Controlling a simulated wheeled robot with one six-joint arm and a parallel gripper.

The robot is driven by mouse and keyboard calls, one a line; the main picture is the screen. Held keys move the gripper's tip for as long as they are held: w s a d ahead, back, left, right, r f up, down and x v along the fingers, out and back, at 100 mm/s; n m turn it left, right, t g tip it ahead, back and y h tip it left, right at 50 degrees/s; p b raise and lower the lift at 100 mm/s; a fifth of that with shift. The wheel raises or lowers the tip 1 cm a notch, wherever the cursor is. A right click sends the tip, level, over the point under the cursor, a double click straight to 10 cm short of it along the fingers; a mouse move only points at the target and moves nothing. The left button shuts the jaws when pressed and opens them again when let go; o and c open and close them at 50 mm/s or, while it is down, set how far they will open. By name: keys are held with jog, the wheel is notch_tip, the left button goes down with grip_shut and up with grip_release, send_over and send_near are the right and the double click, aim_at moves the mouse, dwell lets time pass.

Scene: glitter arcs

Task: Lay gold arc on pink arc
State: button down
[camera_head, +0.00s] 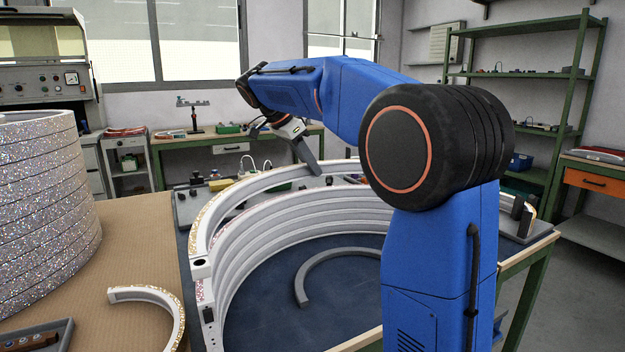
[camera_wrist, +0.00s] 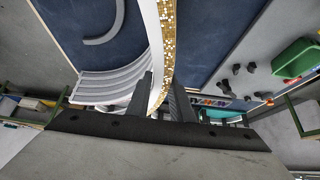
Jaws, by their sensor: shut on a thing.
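The gold arc (camera_head: 205,228) is a white curved piece with gold glitter on its outer face. My gripper (camera_head: 312,168) is shut on it near its far stretch. The wrist view shows the gold arc (camera_wrist: 168,45) running between the two fingers of my gripper (camera_wrist: 161,95). The pink arc (camera_head: 200,291), with a little pink glitter on its outer side, appears to top the stack of white arcs. The gold arc is above this stack and offset to the left, with a visible gap at the far side. My arm hides the stack's right part.
The stack stands on a dark blue mat (camera_head: 335,315). A loose grey arc (camera_head: 303,285) lies inside its curve. On the left, a brown table holds a tall glittery silver stack (camera_head: 45,215) and another gold-glittered arc (camera_head: 165,298). Small tools stand behind the mat.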

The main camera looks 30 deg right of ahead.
aim_at(310, 176)
jog(key=shift+a+f, duration=0.1)
jog(key=shift+f, duration=1.85)
jog(key=c, duration=1.6)
grip_release()
jog(key=shift+o, duration=0.2)
jog(key=v, duration=1.2)
